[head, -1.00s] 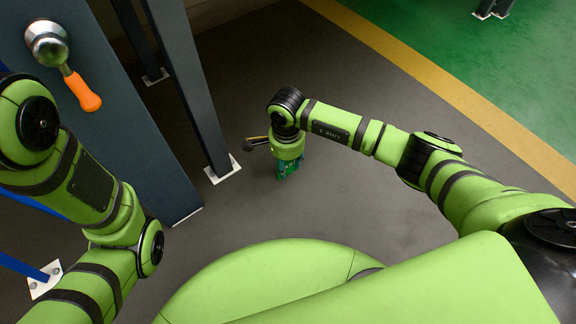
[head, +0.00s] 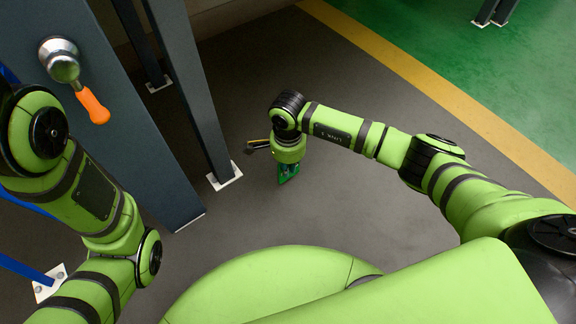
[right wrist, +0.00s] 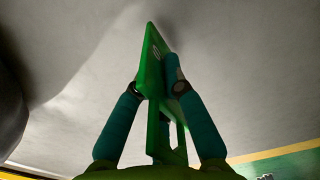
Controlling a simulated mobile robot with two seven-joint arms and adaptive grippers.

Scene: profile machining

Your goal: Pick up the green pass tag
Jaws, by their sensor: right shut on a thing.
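The green pass tag (right wrist: 153,80) is between the fingers of my right gripper (right wrist: 160,88) in the right wrist view, a thin flat plate standing on edge to the camera. The gripper is shut on it. In the head view my right gripper (head: 287,166) points downward, and the green tag (head: 289,170) shows just below the wrist, small and partly hidden by it. The teal fingers lie on both sides of the tag. My left arm comes in at the left of the head view, but its gripper is not visible.
A dark panel (head: 120,130) with a round metal knob (head: 60,60) and an orange handle (head: 92,105) stands at the left. A dark post (head: 190,85) rises from a white foot plate (head: 225,176) left of my right gripper. Grey floor (head: 350,90) is clear to the right.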

